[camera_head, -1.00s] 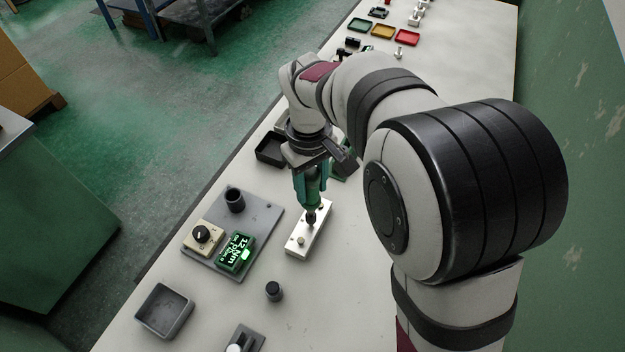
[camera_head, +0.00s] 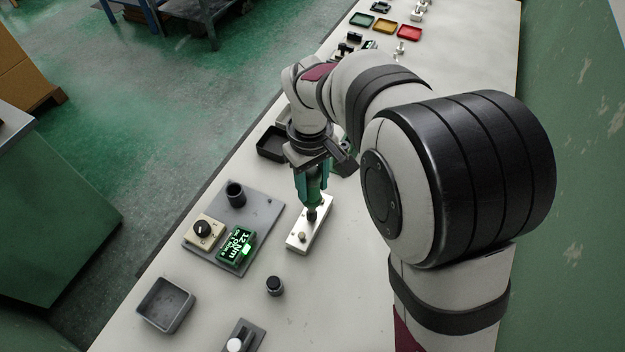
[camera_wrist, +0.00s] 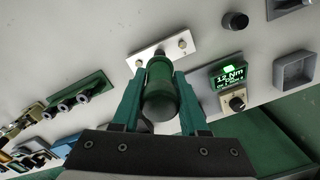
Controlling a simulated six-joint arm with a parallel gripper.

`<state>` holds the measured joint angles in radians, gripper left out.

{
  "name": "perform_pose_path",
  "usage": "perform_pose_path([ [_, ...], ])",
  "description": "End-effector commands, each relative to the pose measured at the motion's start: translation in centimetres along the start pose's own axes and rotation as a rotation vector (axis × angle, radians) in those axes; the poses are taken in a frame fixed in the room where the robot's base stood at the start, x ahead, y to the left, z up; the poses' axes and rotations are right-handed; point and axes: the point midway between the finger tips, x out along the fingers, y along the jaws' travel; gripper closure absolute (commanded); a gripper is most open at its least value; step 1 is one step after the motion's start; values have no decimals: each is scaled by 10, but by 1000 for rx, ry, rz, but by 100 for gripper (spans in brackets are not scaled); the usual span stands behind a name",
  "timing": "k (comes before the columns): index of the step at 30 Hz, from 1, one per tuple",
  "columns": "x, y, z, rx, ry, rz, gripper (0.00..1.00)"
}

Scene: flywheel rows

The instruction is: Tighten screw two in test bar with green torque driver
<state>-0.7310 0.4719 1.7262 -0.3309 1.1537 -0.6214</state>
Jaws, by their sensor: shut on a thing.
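My gripper (camera_head: 311,188) is shut on the green torque driver (camera_wrist: 160,82), with one teal finger on each side of it. In the head view the driver (camera_head: 313,196) stands about upright, its dark tip (camera_head: 312,214) down at the far part of the pale test bar (camera_head: 318,235). A brass-coloured screw (camera_head: 302,236) shows at the bar's near part. In the wrist view the bar (camera_wrist: 148,54) has a screw near each end, and the driver covers its middle. Whether the tip is seated on a screw cannot be told.
Left of the bar a grey plate (camera_head: 263,206) holds a dark cup (camera_head: 235,194), a dial box (camera_head: 203,231) and a lit green display (camera_head: 236,246) reading 12 Nm. A grey tray (camera_head: 166,305) and a dark knob (camera_head: 275,286) stand nearer. Coloured trays lie at the far end.

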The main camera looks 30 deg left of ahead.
Motion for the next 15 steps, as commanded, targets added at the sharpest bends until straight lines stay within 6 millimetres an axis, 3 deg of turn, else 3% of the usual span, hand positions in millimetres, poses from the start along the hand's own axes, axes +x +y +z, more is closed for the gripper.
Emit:
perform_pose_path([
  [15,4,0,0,0,1,0,100],
])
